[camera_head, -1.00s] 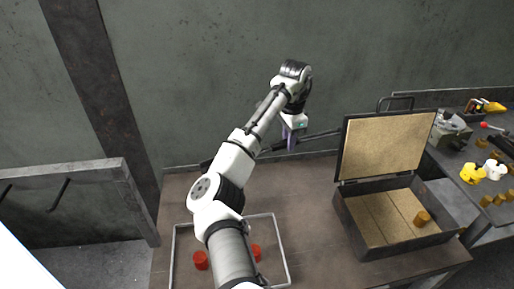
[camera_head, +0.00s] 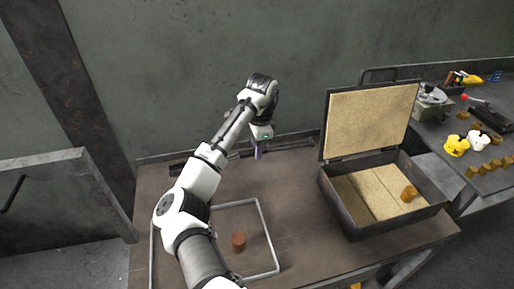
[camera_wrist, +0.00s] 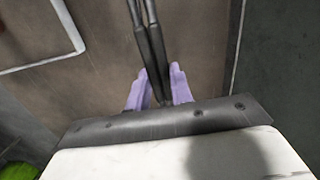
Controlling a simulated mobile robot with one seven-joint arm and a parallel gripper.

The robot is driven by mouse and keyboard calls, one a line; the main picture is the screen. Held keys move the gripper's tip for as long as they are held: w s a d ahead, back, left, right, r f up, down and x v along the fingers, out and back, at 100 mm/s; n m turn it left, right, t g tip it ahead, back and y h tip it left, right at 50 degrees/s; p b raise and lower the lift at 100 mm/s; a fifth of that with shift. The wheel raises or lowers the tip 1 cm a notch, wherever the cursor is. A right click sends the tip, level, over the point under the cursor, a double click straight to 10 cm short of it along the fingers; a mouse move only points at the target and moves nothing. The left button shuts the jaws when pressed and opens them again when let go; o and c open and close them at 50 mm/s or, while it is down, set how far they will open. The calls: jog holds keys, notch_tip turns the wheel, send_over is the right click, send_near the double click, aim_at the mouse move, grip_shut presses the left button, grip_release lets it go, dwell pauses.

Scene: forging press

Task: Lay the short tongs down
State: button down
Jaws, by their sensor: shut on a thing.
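The short tongs show in the wrist view as two dark, nearly parallel bars (camera_wrist: 148,42) running up between the purple fingers. My gripper (camera_wrist: 155,88) is shut on them. In the head view my gripper (camera_head: 258,153) is over the back of the table (camera_head: 290,215), near the wall. A long dark bar, likely the tongs (camera_head: 290,143), runs left and right behind the fingers along the table's back edge. I cannot tell whether it touches the tabletop. My wrist hides its middle part.
A pale rectangular frame (camera_head: 268,235) lies on the table with a brownish-red cylinder (camera_head: 238,241) inside; my arm covers part of it. An open lidded box (camera_head: 360,226) stands on the right, holding a brass-coloured piece (camera_head: 409,193). The tabletop between them is clear.

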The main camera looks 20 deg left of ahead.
aim_at(256, 170)
notch_tip(256, 170, down, 3)
jog(key=shift+r+b, duration=0.1)
jog(key=shift+b, duration=0.9)
jog(key=shift+f, duration=1.5)
jog(key=c, duration=1.6)
grip_release()
jog(key=o, duration=0.6)
jog(key=shift+c, duration=0.2)
jog(key=o, duration=0.5)
jog(key=shift+o, duration=0.3)
jog(key=o, duration=0.5)
jog(key=shift+f, duration=0.1)
